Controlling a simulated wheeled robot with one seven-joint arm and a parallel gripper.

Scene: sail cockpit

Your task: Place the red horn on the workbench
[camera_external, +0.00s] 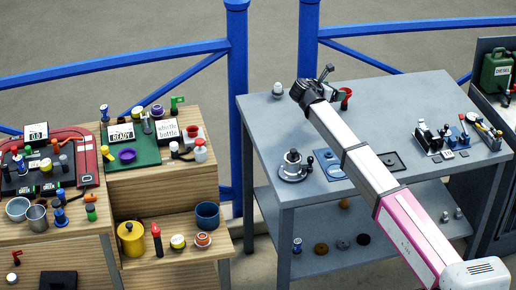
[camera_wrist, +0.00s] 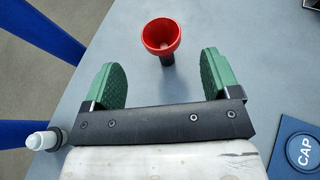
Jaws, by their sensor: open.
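The red horn (camera_wrist: 160,36) stands on the grey workbench (camera_wrist: 210,25) in the wrist view, its red bell facing up and a dark lower part below it. In the external view the red horn (camera_external: 346,94) shows just right of my gripper (camera_external: 318,84), near the bench's back edge. In the wrist view my gripper (camera_wrist: 165,85) is open, its two green pads wide apart with nothing between them. The horn is ahead of the pads, between their lines, and appears apart from both. The external view does not show the fingertips clearly.
A white-capped item (camera_wrist: 45,138) stands left of my gripper near the bench edge. A blue CAP plate (camera_wrist: 300,150) lies at right. A round grey device (camera_external: 293,168) stands at the bench's front left. A tool rack (camera_external: 440,138) is at right. Blue railings (camera_external: 237,100) run behind.

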